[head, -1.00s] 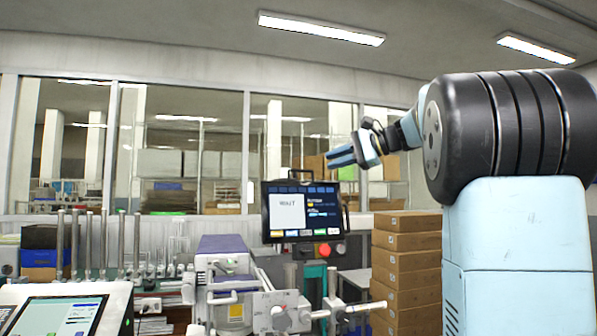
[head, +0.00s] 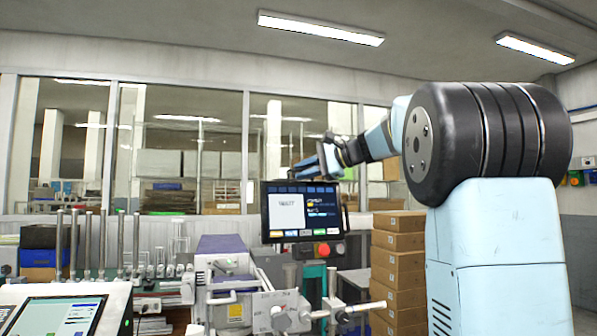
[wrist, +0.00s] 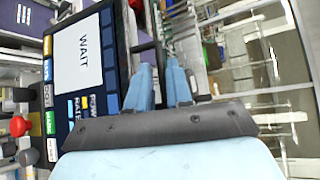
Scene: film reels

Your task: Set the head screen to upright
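The head screen (head: 301,211) is a dark flat panel showing a white "WAIT" box. It stands at the middle of the head view; its exact tilt is hard to tell. The wrist view shows its face (wrist: 85,60) turned sideways at the left. My gripper (head: 302,168) is at the screen's top edge in the head view. In the wrist view its two blue fingers (wrist: 158,66) are apart, beside the screen's top edge. A dark handle (wrist: 146,45) on that edge lies just beyond the fingertips. I cannot tell whether they touch it.
Red (head: 324,249) and green (head: 308,250) buttons sit below the screen. Brown boxes (head: 398,262) are stacked to its right. A machine with metal rods (head: 120,240) fills the left. A second console (head: 60,312) stands at the front left. Windows line the back wall.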

